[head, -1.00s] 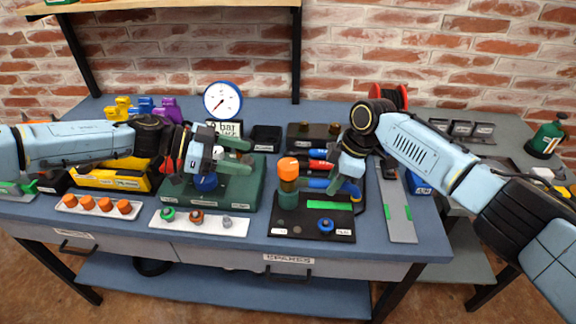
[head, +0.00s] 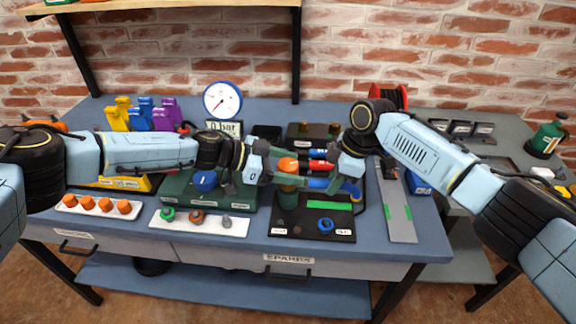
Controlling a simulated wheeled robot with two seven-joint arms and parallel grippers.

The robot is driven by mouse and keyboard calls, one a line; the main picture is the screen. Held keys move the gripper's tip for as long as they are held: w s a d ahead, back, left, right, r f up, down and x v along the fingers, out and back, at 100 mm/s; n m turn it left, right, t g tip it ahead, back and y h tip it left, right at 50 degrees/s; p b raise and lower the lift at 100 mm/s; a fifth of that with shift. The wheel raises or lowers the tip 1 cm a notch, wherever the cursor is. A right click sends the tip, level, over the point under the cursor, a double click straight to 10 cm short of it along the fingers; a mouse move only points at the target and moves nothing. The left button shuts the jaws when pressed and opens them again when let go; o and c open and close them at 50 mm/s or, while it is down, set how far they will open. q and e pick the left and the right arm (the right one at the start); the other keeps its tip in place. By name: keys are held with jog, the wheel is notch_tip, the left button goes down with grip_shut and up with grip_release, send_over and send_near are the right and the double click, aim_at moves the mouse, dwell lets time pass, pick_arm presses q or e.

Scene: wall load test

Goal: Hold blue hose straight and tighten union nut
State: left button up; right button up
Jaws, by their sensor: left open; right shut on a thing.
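The blue hose (head: 318,183) lies on the black board (head: 315,232) right of centre, below a red and a black-ended hose. My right gripper (head: 342,188) is shut on its right part. An orange-topped cylinder (head: 287,164) stands at the board's left on a dark green base (head: 288,200). My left gripper (head: 300,170) is open in front of the cylinder, near the blue hose's left end, and hides its middle. I cannot make out the union nut or tell whether the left fingers touch anything.
A pressure gauge (head: 222,100) stands behind, with a bar display below it. A green block (head: 215,198) with a blue knob (head: 205,181) sits left of the board. A white tray (head: 190,222) holds small fittings. A grey strip (head: 398,212) lies at the right.

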pick_arm(q)
jog(key=c, duration=1)
jog(key=shift+w+r+m+g, duration=0.1)
jog(key=shift+w+m+g, duration=0.05)
jog(key=shift+m+g, duration=1.8)
jog(key=shift+g, duration=0.45)
jog(key=shift+m, duration=0.25)
jog(key=o, duration=1)
jog(key=v, duration=1.2)
